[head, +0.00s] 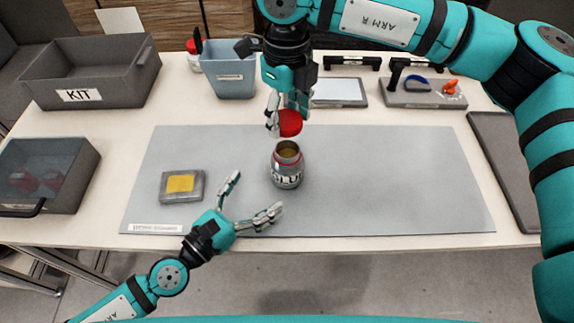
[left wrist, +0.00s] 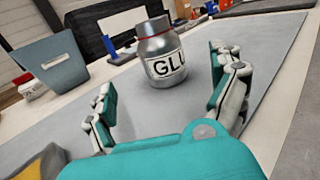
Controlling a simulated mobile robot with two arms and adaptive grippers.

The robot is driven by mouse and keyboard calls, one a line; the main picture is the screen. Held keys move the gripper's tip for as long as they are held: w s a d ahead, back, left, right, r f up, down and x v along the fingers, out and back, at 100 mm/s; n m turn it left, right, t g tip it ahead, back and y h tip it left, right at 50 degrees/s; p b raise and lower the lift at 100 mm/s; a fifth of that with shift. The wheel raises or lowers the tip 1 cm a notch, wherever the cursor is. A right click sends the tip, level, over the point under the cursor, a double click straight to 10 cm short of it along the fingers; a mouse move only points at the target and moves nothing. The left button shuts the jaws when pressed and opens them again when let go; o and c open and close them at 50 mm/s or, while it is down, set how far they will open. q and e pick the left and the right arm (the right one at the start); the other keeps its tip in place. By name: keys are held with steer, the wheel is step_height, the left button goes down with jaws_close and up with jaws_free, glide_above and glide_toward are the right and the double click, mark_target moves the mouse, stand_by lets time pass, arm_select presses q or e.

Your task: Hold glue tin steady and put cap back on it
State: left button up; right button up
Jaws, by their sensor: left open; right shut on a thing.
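The glue tin (head: 287,170) stands upright and uncapped on the grey mat, its round mouth showing a yellowish inside. It also shows between my left fingers, farther out, in the left wrist view (left wrist: 160,58). The red cap (head: 290,123) is held by my right gripper (head: 288,116), just above and behind the tin's mouth in the picture; they look apart. My left gripper (head: 256,197) is open and empty, to the lower left of the tin, with its fingers spread toward it. The cap and right gripper cannot be clearly made out in the left wrist view.
A grey block with a yellow top (head: 181,185) lies on the mat (head: 400,180) left of the tin. A blue-grey bin (head: 230,75) stands behind. A KIT crate (head: 90,75) and a smoky box (head: 45,175) stand at left. The mat's right half is clear.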

arm_select(q)
steer(key=shift+x, duration=1.1)
arm_select(e)
steer(key=shift+d, duration=0.1)
arm_select(q)
steer(key=shift+x, duration=3.95)
steer(key=shift+s, duration=0.1)
steer(key=c, duration=1.8)
arm_select(e)
glide_above(287, 156)
steer(key=shift+f, duration=2.5)
